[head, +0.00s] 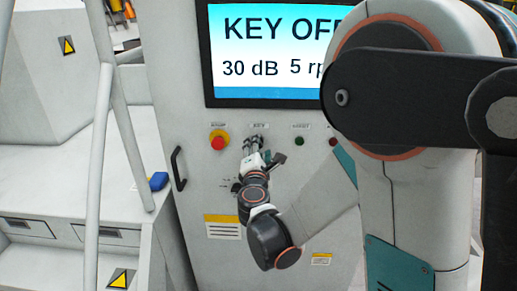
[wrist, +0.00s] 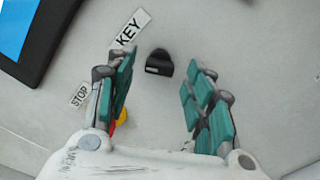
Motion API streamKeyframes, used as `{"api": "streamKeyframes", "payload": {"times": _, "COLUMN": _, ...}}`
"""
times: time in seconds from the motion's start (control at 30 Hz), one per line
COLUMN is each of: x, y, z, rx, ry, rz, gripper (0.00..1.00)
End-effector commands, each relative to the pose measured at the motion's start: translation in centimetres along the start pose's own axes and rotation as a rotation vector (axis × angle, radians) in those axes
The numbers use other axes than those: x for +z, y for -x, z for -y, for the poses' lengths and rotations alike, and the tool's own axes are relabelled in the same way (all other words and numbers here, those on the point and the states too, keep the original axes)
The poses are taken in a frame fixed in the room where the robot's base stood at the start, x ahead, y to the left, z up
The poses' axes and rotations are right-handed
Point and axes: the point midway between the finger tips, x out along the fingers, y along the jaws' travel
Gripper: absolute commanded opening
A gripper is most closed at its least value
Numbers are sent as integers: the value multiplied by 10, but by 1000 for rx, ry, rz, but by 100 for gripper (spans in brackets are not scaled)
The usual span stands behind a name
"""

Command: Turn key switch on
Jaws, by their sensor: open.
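The key switch (wrist: 159,63) is a small black knob on the light grey panel, beside the KEY label (wrist: 131,27) in the wrist view. My gripper (wrist: 161,80) is open, its teal-padded fingers apart on either side of the knob in the picture. No finger visibly touches the knob. In the head view my gripper (head: 254,147) is at the panel just below the KEY label and hides the switch. The screen (head: 275,50) above reads "KEY OF" with the end partly covered by my arm, then "30 dB" and "5 rp".
A red stop button (head: 219,140) on a yellow base sits left of my gripper. A dark green button (head: 299,141) is to the right. A black door handle (head: 178,168) stands out at the cabinet's left edge. A slanted grey rail (head: 97,150) stands farther left.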

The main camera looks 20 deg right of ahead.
Motion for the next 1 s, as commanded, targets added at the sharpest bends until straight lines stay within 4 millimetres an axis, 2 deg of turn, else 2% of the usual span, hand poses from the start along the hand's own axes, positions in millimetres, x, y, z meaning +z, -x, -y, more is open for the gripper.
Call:
{"api": "streamKeyframes", "payload": {"times": 0.2, "x": 0, "y": -19, "z": 0, "rx": -1, "ry": 0, "rz": 0, "gripper": 48}}
{"api": "streamKeyframes", "payload": {"times": 0.53, "x": 0, "y": -22, "z": 0, "rx": 0, "ry": 0, "rz": 0, "gripper": 48}}
{"api": "streamKeyframes", "payload": {"times": 0.73, "x": 0, "y": -21, "z": 0, "rx": 0, "ry": 0, "rz": 0, "gripper": 4}}
{"api": "streamKeyframes", "payload": {"times": 1.0, "x": 0, "y": -21, "z": 0, "rx": -1, "ry": -10, "rz": 0, "gripper": 4}}
